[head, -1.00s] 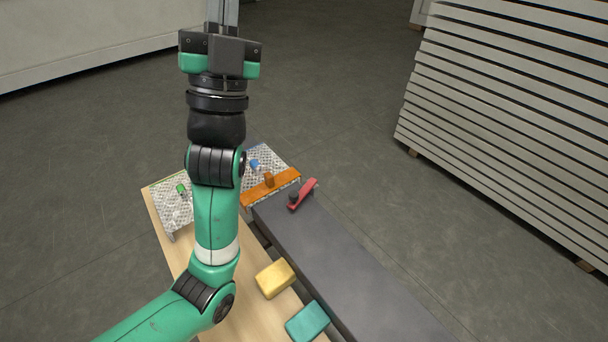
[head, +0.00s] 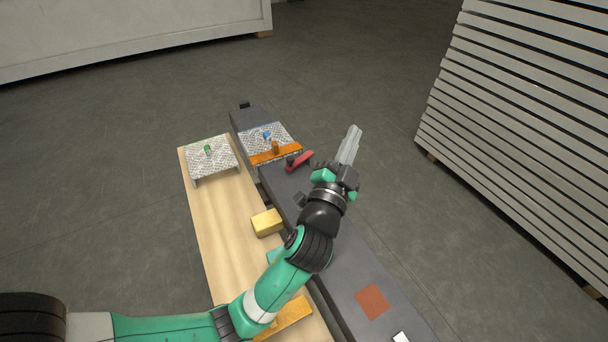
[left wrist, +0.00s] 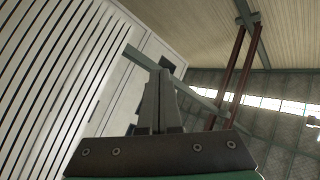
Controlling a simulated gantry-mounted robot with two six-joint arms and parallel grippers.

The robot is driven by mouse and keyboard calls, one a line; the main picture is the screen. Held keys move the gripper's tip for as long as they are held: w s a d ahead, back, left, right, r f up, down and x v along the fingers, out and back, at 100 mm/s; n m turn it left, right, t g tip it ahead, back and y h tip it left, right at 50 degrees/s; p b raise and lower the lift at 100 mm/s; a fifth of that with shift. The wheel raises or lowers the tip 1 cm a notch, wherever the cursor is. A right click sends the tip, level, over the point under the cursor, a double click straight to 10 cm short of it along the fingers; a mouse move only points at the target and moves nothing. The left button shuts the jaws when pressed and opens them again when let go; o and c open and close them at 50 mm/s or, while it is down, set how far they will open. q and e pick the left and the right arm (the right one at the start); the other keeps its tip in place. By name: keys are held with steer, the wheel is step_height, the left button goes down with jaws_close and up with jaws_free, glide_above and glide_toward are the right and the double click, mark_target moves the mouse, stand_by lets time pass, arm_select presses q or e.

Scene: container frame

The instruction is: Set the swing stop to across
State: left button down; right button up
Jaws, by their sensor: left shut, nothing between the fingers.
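The swing stop looks like the red bar (head: 302,160) with a dark knob at its near left end. It lies near the far right edge of the dark grey beam (head: 338,262), angled up to the right, its free end at or past that edge. An orange bar (head: 275,154) lies just left of it. My left gripper (head: 352,136) is shut and empty, to the right of the red bar and apart from it in the picture. Its closed fingers also show in the left wrist view (left wrist: 165,80), where no swing stop is seen. My right gripper is not in view.
A wooden board (head: 215,225) runs left of the beam, with a yellow block (head: 267,222) and a perforated plate (head: 210,160) carrying a green piece. Another perforated plate with a blue piece (head: 267,135) stands behind the orange bar. A slatted stack (head: 520,130) stands right; floor between is free.

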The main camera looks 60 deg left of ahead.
arm_select(q)
steer(key=s+a+f+m+g, duration=0.1)
steer(key=s+a+f+m, duration=0.1)
steer(key=f, duration=0.6)
steer(key=s+a+f+m+g, duration=0.2)
steer(key=s+f, duration=0.3)
steer(key=f, duration=0.2)
steer(key=s+a+f+m+g+y+p, duration=0.1)
steer(key=s+a+f+m+g, duration=0.1)
steer(key=f, duration=0.6)
steer(key=shift+s+a+f+m, duration=0.3)
steer(key=shift+s+a+m, duration=0.2)
steer(key=shift+s, duration=0.25)
steer(key=shift+w+a, duration=0.5)
steer(key=b+x, duration=0.1)
steer(key=x, duration=0.7)
steer(key=shift+w+a+b, duration=0.15)
steer(key=shift+a+b, duration=0.1)
steer(key=shift+b, duration=0.15)
steer(key=a, duration=0.2)
steer(key=shift+a, duration=1.05)
